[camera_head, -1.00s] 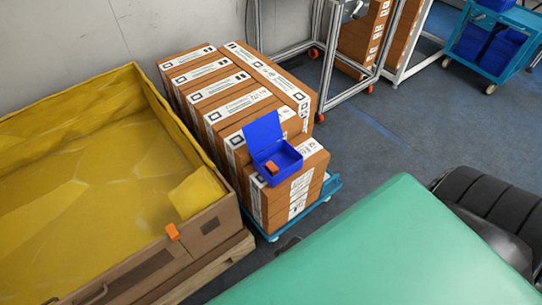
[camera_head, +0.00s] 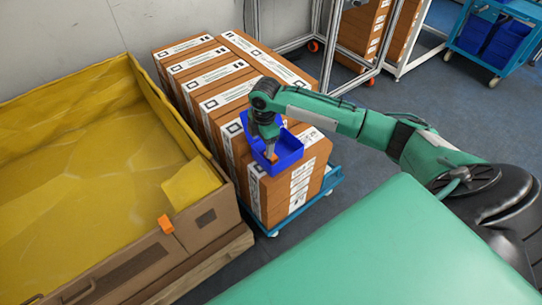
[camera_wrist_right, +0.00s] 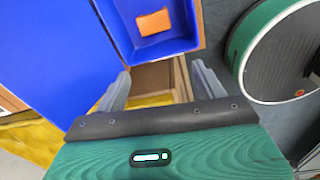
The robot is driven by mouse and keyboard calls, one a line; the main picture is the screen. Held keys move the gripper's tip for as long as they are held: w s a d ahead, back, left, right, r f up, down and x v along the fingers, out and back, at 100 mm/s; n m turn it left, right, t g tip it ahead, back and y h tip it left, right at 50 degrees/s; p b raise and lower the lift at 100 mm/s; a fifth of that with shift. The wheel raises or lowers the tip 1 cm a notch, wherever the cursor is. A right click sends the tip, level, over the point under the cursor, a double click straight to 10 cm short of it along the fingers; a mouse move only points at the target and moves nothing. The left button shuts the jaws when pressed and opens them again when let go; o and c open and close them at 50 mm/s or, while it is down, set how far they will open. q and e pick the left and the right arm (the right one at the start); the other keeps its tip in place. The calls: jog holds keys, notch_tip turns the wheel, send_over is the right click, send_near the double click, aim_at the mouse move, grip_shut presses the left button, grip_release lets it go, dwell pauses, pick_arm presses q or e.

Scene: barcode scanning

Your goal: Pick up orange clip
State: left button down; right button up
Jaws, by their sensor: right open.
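A small orange clip (camera_head: 272,157) lies inside an open blue box (camera_head: 290,152) on top of the stacked cartons. The clip also shows in the right wrist view (camera_wrist_right: 153,22), flat on the box floor at the top. Another orange clip (camera_head: 166,223) sits on the rim of the yellow-lined crate. My right gripper (camera_head: 269,151) points down at the blue box and hides part of it. In the right wrist view its fingers (camera_wrist_right: 161,73) are spread and empty, with the clip beyond the fingertips. My left gripper is not in view.
Brown cartons (camera_head: 205,68) stand on a blue trolley (camera_head: 330,180). A large yellow-lined crate (camera_head: 75,160) is at the left, close to the cartons. The box's raised blue lid (camera_wrist_right: 50,50) shows beside my gripper.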

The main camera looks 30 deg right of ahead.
jog(key=d+r+n, duration=0.1)
jog(key=d+r, duration=0.3)
jog(key=r, duration=0.1)
jog(key=shift+g, duration=0.3)
jog(key=f, duration=0.3)
jog(key=f+b, duration=0.1)
jog(key=f, duration=0.4)
jog(key=shift+w+d+f+b, duration=0.1)
jog(key=shift+w+f+b, duration=0.2)
jog(key=shift+b, duration=0.1)
jog(key=f, duration=0.5)
jog(key=shift+a+b, duration=0.2)
jog(key=shift+b, duration=0.2)
jog(key=shift+f, duration=0.1)
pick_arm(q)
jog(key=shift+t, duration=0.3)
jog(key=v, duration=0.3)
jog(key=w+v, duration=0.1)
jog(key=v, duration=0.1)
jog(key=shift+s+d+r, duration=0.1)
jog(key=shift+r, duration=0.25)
pick_arm(e)
jog(key=c, duration=1.1)
